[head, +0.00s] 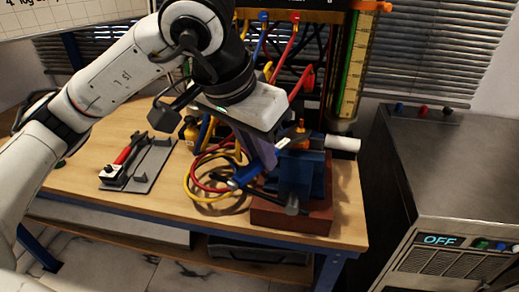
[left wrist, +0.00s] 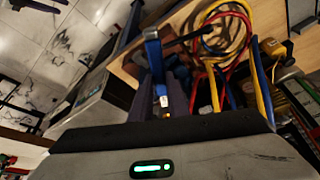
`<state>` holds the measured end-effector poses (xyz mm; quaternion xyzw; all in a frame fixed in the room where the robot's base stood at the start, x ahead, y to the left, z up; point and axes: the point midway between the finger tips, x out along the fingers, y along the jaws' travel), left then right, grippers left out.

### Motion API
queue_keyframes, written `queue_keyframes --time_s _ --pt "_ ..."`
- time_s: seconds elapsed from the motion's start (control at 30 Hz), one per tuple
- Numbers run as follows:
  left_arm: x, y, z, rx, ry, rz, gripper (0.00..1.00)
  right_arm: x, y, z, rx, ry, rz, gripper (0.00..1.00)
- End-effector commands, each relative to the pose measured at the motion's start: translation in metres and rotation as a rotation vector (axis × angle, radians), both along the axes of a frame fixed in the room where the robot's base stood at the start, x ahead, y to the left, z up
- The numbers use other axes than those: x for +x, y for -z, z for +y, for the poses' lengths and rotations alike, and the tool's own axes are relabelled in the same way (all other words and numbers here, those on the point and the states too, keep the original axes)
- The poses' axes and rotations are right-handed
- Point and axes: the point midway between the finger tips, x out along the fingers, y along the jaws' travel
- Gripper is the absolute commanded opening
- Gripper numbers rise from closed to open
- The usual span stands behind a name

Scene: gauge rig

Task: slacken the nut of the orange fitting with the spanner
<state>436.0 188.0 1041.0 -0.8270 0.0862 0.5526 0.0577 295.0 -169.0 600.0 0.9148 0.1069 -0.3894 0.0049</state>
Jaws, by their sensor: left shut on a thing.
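My left gripper (head: 264,158) reaches down beside the blue vise and is shut on the blue-handled spanner (head: 244,177). The spanner also shows in the left wrist view (left wrist: 153,55), between the dark fingers (left wrist: 176,98). A bright metal end (head: 283,142) shows on the far side of the fingers, close to the orange fitting (head: 301,128). The fitting is above the vise (head: 303,177), mostly hidden; its nut is not clear. I cannot tell whether the spanner's jaw is around the nut or only beside it. My right gripper is not in view.
The vise sits on a red-brown block (head: 312,218) at the bench's front right. Red, yellow and blue hoses (head: 203,180) loop left of it. A grey tool holder (head: 150,168) with a red-handled tool lies further left. A grey cabinet (head: 455,165) reading OFF stands at right.

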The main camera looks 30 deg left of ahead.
Motion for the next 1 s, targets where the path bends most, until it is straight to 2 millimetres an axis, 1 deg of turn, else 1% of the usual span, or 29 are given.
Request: queue_keyframes --time_s 0.2,1.0 --pt "0.0 0.0 -0.001 0.0 -0.003 -0.001 0.0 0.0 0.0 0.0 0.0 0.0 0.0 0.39" --pt "-0.002 0.0 -0.015 0.0 -0.114 -0.001 0.0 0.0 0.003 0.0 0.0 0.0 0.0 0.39"
